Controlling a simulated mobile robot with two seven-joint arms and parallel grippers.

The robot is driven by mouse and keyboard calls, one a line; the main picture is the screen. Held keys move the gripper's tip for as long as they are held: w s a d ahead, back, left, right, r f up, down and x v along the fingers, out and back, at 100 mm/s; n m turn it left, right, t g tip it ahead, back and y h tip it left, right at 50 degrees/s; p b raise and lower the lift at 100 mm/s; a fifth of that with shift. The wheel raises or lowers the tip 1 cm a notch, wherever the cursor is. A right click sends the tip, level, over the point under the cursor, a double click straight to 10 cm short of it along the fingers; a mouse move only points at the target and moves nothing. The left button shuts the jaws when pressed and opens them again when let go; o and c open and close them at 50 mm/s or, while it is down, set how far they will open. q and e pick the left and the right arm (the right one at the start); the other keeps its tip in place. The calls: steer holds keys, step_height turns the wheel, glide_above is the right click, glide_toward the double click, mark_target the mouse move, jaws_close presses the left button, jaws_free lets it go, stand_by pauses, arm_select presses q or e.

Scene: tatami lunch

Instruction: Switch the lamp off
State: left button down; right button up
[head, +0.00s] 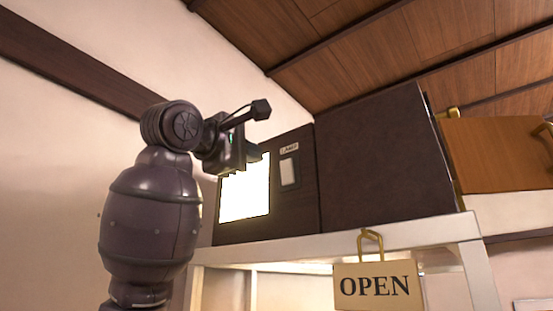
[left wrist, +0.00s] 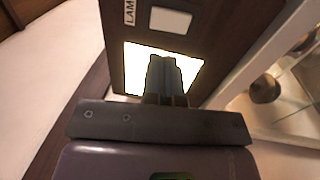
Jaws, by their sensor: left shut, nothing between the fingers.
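The lamp (head: 243,198) is a bright white glowing panel in a dark brown box on the white shelf; it is lit. The left wrist view also shows its glowing panel (left wrist: 133,72). A pale rectangular switch (head: 288,172) sits to its right under a small LAMP label (head: 289,149). The switch (left wrist: 170,20) shows at the top of the left wrist view. My left gripper (head: 254,160) is shut and empty. In the left wrist view its fingertips (left wrist: 165,62) overlap the glowing panel, below the switch, which they appear not to touch. My right gripper is out of view.
A large dark box (head: 385,155) stands right of the lamp box, and an orange-brown wooden box (head: 500,153) farther right. An OPEN sign (head: 376,287) hangs from the white shelf edge (head: 335,242). A pale wall (head: 50,130) is at left, with a wooden ceiling above.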

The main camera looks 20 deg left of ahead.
mark_target(284, 166)
arm_select(q)
steer(key=p+x, duration=0.2)
steer(key=x, duration=0.4)
steer(key=shift+w+d+r, duration=0.1)
steer(key=shift+w+r, duration=0.05)
steer(key=shift+w, duration=0.2)
steer(key=shift+w+d+p, duration=0.15)
steer(key=shift+w+p, duration=0.15)
steer(key=shift+w, duration=0.3)
